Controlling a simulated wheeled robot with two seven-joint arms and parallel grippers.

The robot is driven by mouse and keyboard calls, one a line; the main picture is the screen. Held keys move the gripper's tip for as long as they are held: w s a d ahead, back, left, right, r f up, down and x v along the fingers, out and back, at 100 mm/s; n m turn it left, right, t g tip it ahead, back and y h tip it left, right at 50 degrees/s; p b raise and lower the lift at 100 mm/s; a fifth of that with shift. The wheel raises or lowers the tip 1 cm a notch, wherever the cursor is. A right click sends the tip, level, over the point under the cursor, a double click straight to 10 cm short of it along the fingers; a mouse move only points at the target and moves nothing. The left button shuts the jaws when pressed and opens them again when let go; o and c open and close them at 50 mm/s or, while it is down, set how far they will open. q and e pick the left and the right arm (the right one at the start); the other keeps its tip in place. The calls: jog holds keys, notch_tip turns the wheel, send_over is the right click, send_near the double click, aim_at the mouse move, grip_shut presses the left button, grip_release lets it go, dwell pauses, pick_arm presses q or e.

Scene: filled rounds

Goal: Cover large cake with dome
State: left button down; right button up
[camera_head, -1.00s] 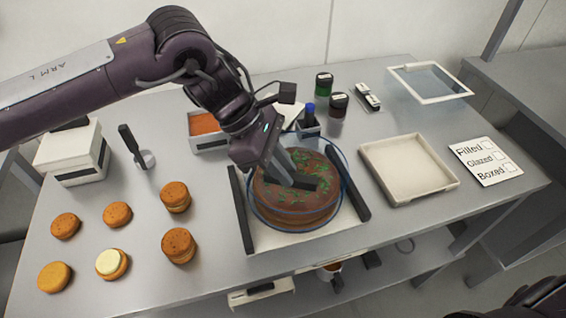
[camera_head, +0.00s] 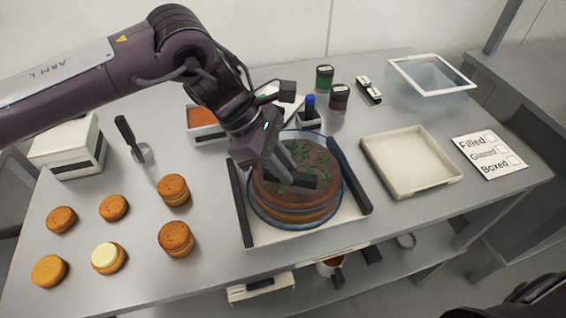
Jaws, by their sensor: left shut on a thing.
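The large cake (camera_head: 272,200), brown with green bits on top, sits on a white tray (camera_head: 278,238) with black side bars, in the middle of the table. A clear dome (camera_head: 335,170) with a blue-tinted rim shows around the cake. Its lower rim looks close to the tray, but I cannot tell whether it touches. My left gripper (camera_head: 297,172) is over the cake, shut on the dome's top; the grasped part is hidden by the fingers.
Several small round cakes (camera_head: 175,238) stand at the left front. A white box (camera_head: 68,150) and a dark-handled tool (camera_head: 127,135) are behind them. An empty cream tray (camera_head: 410,165) and a checklist card (camera_head: 490,155) lie at the right. Jars (camera_head: 324,78) stand at the back.

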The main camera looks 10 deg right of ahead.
pick_arm(q)
jog(key=shift+f+b, duration=0.2)
jog(key=shift+b, duration=0.15)
dwell(0.6)
jog(key=c, duration=1.3)
grip_release()
jog(key=shift+o, duration=0.7)
jog(key=o, duration=0.4)
jog(key=shift+r, duration=0.15)
jog(key=shift+r+p, duration=2.15)
jog(key=shift+r, duration=1.3)
jog(key=shift+f, duration=0.1)
